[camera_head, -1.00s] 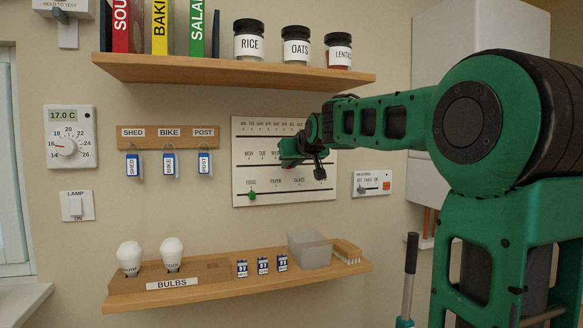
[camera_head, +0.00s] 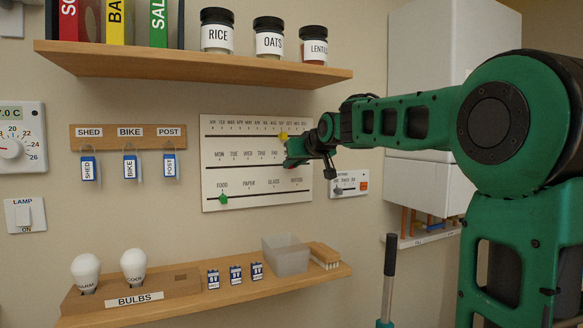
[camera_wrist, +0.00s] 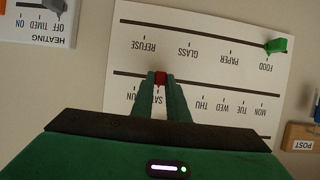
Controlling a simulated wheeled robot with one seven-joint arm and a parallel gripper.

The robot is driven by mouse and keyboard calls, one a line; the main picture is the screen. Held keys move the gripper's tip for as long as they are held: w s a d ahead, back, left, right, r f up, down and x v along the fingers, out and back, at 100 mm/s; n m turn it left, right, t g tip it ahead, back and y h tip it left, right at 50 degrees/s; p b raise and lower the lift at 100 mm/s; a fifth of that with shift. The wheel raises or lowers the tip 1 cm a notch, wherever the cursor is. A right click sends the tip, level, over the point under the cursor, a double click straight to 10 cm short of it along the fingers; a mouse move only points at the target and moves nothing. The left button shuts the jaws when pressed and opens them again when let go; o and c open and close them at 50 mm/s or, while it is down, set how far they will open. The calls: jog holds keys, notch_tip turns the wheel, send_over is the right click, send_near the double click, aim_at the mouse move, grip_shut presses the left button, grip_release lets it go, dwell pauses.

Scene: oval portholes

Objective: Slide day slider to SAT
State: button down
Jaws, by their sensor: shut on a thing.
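The white slider board (camera_head: 212,160) hangs on the wall with three slotted rows. The middle row carries the day names, and it also shows upside down in the wrist view (camera_wrist: 215,60). The red day slider (camera_wrist: 160,78) sits on the day slot, held between the fingertips of my gripper (camera_wrist: 161,80). Its pointer lines up with the partly covered "SA" label, beside the "UN" label. In the head view my gripper (camera_head: 292,155) hides the slider and the end of the day row.
A yellow slider (camera_head: 284,136) sits on the month row above my gripper. A green slider (camera_head: 223,199) is at FOOD on the row below. The heating switch panel (camera_head: 350,184) is just right of the board. Shelves lie above and below.

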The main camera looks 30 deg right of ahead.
jog(key=c, duration=1.7)
grip_release()
jog(key=v, duration=1)
jog(key=shift+s+r, duration=0.15)
jog(key=shift+s, duration=0.15)
jog(key=s+d+f+m+g+h, duration=0.15)
jog(key=s+f+g, duration=0.25)
jog(key=s+f, duration=0.65)
jog(key=s+d+f+m+g+y, duration=0.1)
jog(key=s+d+f+m+g, duration=0.15)
jog(key=s+f, duration=0.8)
jog(key=s+a+f+g, duration=0.1)
jog(key=s+f+g, duration=0.1)
jog(key=s+f, duration=0.4)
jog(key=s+a+f+m+g, duration=0.1)
jog(key=s+f+g, duration=0.2)
jog(key=s+f, duration=0.3)
jog(key=s+a+f+m+g+y, duration=0.1)
jog(key=s+f+g, duration=0.1)
jog(key=s+f, duration=0.4)
jog(key=shift+s+f, duration=0.15)
jog(key=shift+f, duration=0.15)
